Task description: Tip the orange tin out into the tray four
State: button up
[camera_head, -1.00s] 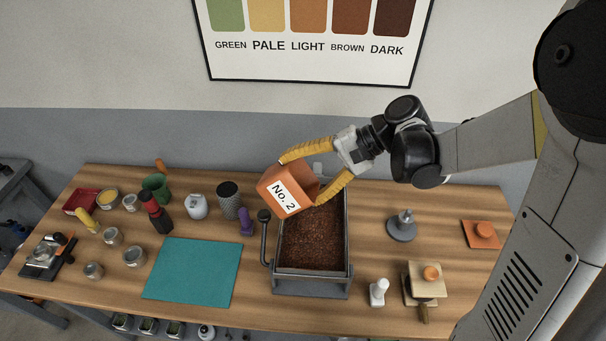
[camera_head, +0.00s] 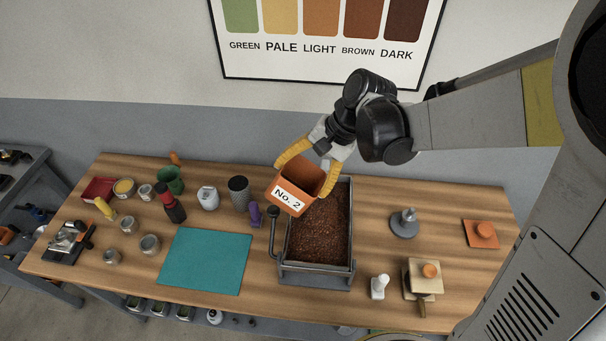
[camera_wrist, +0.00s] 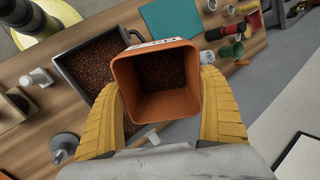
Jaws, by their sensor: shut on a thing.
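The orange tin (camera_head: 290,190), labelled No. 2, is held above the back left part of a grey tray (camera_head: 316,268). My gripper (camera_head: 301,181) is shut on it, with one yellow finger on each side. The tin is tilted, and its open mouth faces up towards my wrist. In the wrist view the tin (camera_wrist: 155,105) shows brown granular stuff at its bottom. The tray holds a broad layer of brown beans (camera_head: 320,228); it also shows in the wrist view (camera_wrist: 66,72). I can read no number on the tray.
A teal mat (camera_head: 205,262) lies left of the tray, with a purple object (camera_head: 255,214) and a dark patterned cup (camera_head: 239,192) behind it. A grey weighted stand (camera_head: 404,224), a white upright piece (camera_head: 379,286) and a wooden block device (camera_head: 423,277) stand right.

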jog(key=shift+a+h, duration=0.25)
jog(key=shift+h, duration=0.35)
jog(key=shift+a+f+h, duration=0.2)
jog(key=shift+f+h, duration=0.3)
jog(key=shift+h, duration=0.4)
jog(key=shift+p+v, duration=0.55)
jog(key=shift+v, duration=0.35)
jog(key=shift+f, duration=0.1)
